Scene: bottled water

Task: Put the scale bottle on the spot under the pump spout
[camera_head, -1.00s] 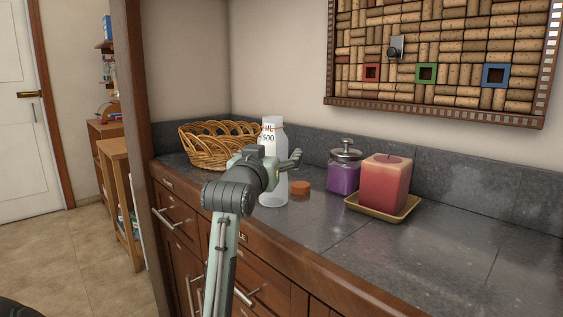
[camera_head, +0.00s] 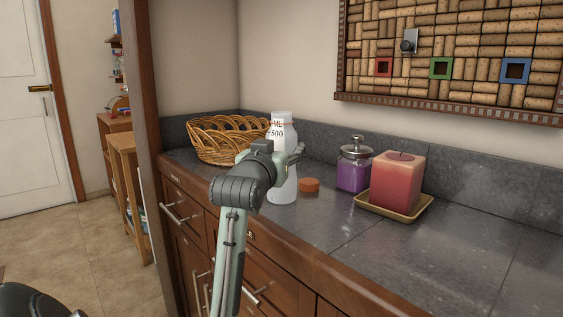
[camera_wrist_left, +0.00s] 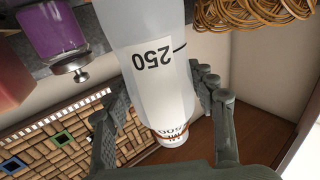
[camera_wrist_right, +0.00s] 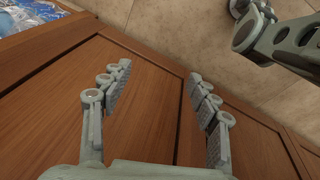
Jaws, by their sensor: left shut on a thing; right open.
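The scale bottle (camera_head: 283,190) is translucent white with a label reading 500 near its top. It is upright at the counter's front part; I cannot tell whether its base touches the counter. My left gripper (camera_head: 285,156) is shut around its middle and hides part of it. In the left wrist view the bottle (camera_wrist_left: 148,35), marked 250, lies between the fingers (camera_wrist_left: 157,88). My right gripper (camera_wrist_right: 158,80) is open and empty in front of wooden panels. I cannot make out a pump spout or a marked spot.
Behind the bottle is a wicker basket (camera_head: 213,151). To its right are an orange disc (camera_head: 309,185), a purple jar (camera_head: 353,176) with a metal top, and a red candle (camera_head: 397,183) on a tray (camera_head: 411,217). The counter (camera_head: 465,265) is clear at right.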

